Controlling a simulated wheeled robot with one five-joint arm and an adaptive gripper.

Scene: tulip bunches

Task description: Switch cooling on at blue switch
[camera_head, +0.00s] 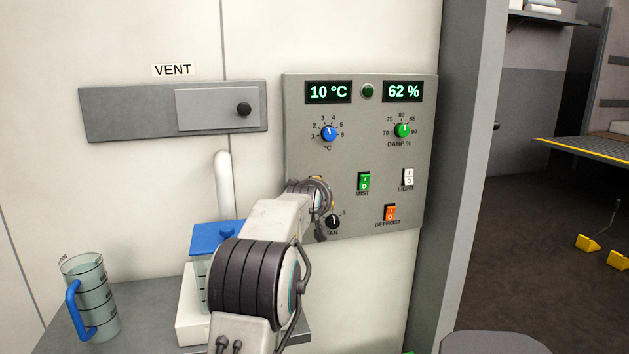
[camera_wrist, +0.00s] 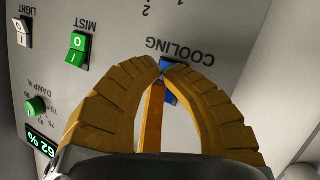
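The blue cooling switch (camera_wrist: 168,97) is on the grey control panel (camera_head: 350,95), beside the label COOLING. In the wrist view, which is upside down, only small parts of it show behind my yellow fingers. My gripper (camera_wrist: 164,65) is shut, its fingertips together with nothing seen between them, right in front of the switch. I cannot tell whether the tips touch it. The switch's position cannot be made out.
The green mist switch (camera_head: 363,182), white light switch (camera_head: 408,177) and orange defrost switch (camera_head: 390,212) sit to the right. A blue-lidded container (camera_head: 214,236) and a measuring jug (camera_head: 92,295) stand on the counter at left.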

